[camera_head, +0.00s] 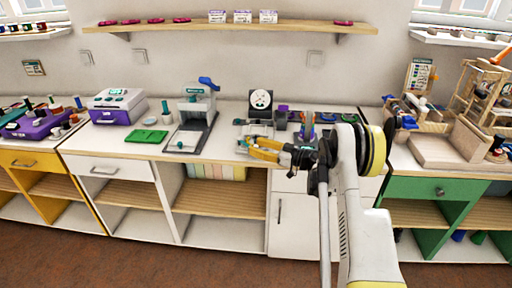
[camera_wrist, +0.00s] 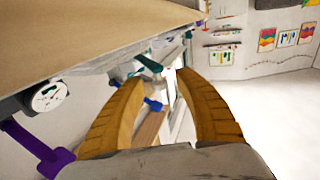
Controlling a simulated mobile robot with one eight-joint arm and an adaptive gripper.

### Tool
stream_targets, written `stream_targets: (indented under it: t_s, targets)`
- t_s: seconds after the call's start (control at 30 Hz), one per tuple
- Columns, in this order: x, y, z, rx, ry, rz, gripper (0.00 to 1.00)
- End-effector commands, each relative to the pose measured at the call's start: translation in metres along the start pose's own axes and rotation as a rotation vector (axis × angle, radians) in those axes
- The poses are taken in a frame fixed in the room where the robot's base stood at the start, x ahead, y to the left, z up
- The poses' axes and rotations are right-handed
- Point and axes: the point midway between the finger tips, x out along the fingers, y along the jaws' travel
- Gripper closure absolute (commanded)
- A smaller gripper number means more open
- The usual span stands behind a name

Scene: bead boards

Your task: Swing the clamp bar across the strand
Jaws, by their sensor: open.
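My gripper (camera_head: 253,147) reaches in from the right, at the front edge of the white counter. Its two yellow fingers are spread in the wrist view (camera_wrist: 160,82), with nothing seen held between them. A grey board (camera_head: 256,130) lies on the counter just behind the fingers, partly hidden by them. A small teal piece (camera_head: 243,142) shows close to the fingertips. In the wrist view a teal bar-like piece (camera_wrist: 148,62) shows just beyond the fingertips. I cannot tell for sure which part is the clamp bar, and I cannot make out the strand.
A round white dial (camera_head: 260,99) stands behind the board. A grey press with a blue handle (camera_head: 197,100) stands to the left, with a green mat (camera_head: 146,136) beside it. A wooden tray (camera_head: 448,150) lies farther right.

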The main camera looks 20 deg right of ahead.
Motion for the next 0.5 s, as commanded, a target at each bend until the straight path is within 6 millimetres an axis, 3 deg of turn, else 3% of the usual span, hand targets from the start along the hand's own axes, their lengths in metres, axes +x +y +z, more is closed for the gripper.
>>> stream_targets:
  t_s: [0.17, 0.5]
  targets:
    - [-0.021, 0.001, 0.000, 0.000, 0.000, 0.003, 0.61]
    - [-0.095, 0.001, 0.000, 0.000, 0.000, 0.003, 0.61]
